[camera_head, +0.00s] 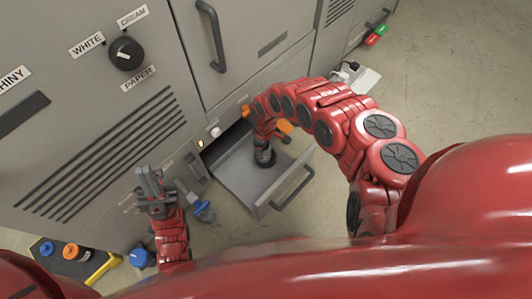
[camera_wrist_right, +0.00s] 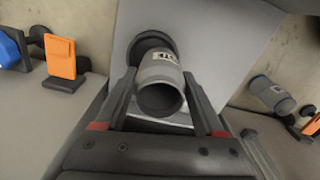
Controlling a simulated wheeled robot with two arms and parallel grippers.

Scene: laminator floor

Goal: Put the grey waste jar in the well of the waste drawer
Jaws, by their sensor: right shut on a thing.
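The waste drawer (camera_head: 238,185) is pulled open at the foot of the grey machine. My right gripper (camera_wrist_right: 166,112) is over it, pointing down, and is shut on the grey waste jar (camera_wrist_right: 158,76). The jar has a pale label, and its open mouth faces the right wrist camera. The dark round well (camera_wrist_right: 148,44) shows in the drawer floor behind the jar, which covers part of it. I cannot tell the gap between the jar's base and the well. In the head view my right arm hides most of the jar. My left gripper (camera_head: 153,181) is near the machine front, apart from the drawer; its jaw gap is unclear.
A blue-ended grey object (camera_head: 196,205) is near my left gripper. The drawer's dark handle (camera_head: 292,188) faces outward. Open floor (camera_head: 460,85) extends at right.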

